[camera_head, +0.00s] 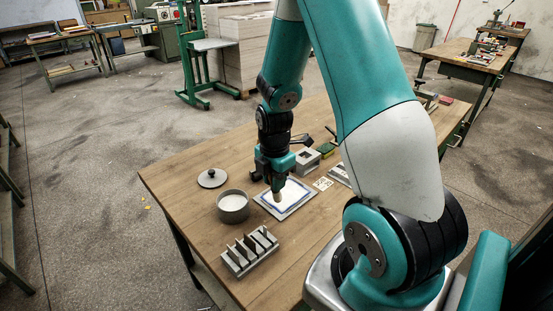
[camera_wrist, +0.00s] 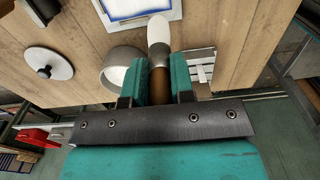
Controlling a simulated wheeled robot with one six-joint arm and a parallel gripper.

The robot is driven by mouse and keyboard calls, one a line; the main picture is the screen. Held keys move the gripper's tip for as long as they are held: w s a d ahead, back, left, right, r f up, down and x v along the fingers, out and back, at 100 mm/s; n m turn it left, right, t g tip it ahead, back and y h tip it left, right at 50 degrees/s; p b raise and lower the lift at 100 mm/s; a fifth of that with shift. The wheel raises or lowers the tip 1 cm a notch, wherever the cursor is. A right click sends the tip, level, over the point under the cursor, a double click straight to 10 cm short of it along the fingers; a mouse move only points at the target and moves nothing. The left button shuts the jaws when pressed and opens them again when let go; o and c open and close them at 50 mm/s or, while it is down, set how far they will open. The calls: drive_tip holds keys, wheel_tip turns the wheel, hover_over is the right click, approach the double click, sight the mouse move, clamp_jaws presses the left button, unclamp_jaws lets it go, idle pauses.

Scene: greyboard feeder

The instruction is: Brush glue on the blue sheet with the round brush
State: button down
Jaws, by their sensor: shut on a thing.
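My gripper (camera_head: 276,172) is shut on the round brush (camera_head: 277,196), above the sheet on the table. In the wrist view the brush (camera_wrist: 158,38) shows a wooden handle between the fingers (camera_wrist: 160,88) and a pale round head pointing at the sheet. The blue sheet (camera_head: 294,197) looks white with a blue border and lies on a grey board (camera_head: 310,206); its edge also shows in the wrist view (camera_wrist: 130,8). The brush tip is at or just over the sheet; I cannot tell if it touches. The glue pot (camera_head: 233,211), grey with white contents, stands open left of the board.
A round lid with a black knob (camera_head: 212,178) lies behind the pot. A slotted grey rack (camera_head: 249,252) stands at the front. A grey box-like block (camera_head: 307,161) and small cards (camera_head: 323,184) lie right of the sheet.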

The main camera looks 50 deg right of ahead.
drive_tip(key=shift+r+p, duration=1.65)
drive_tip(key=shift+r, duration=0.55)
